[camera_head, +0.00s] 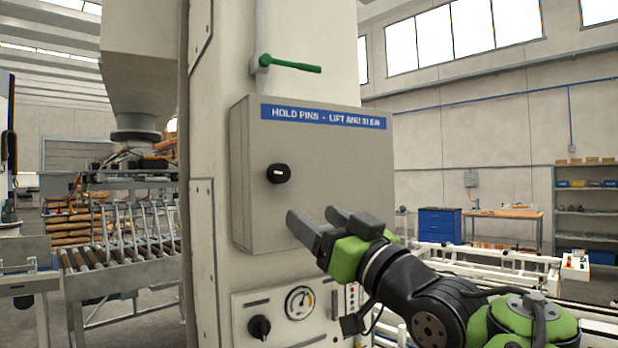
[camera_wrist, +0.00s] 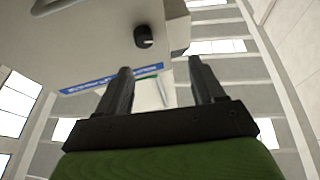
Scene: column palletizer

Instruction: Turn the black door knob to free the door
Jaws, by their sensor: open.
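The black door knob (camera_head: 278,173) sits on the left part of the grey cabinet door (camera_head: 325,200), which is shut under a blue label strip (camera_head: 322,116). A short light mark shows on the knob. The knob also shows in the wrist view (camera_wrist: 143,37), beyond the fingertips, with the blue strip (camera_wrist: 88,86) below it. My gripper (camera_head: 312,222) is open and empty, in front of the lower part of the door, below and right of the knob. In the wrist view, my two dark fingers (camera_wrist: 157,70) stand apart with nothing between them. My gripper does not touch the knob.
A green lever (camera_head: 292,65) sticks out above the cabinet. Below it, a panel holds a second black knob (camera_head: 259,327) and a round gauge (camera_head: 299,303). A roller conveyor (camera_head: 120,265) is at the left. White rails (camera_head: 470,262) lie behind my arm.

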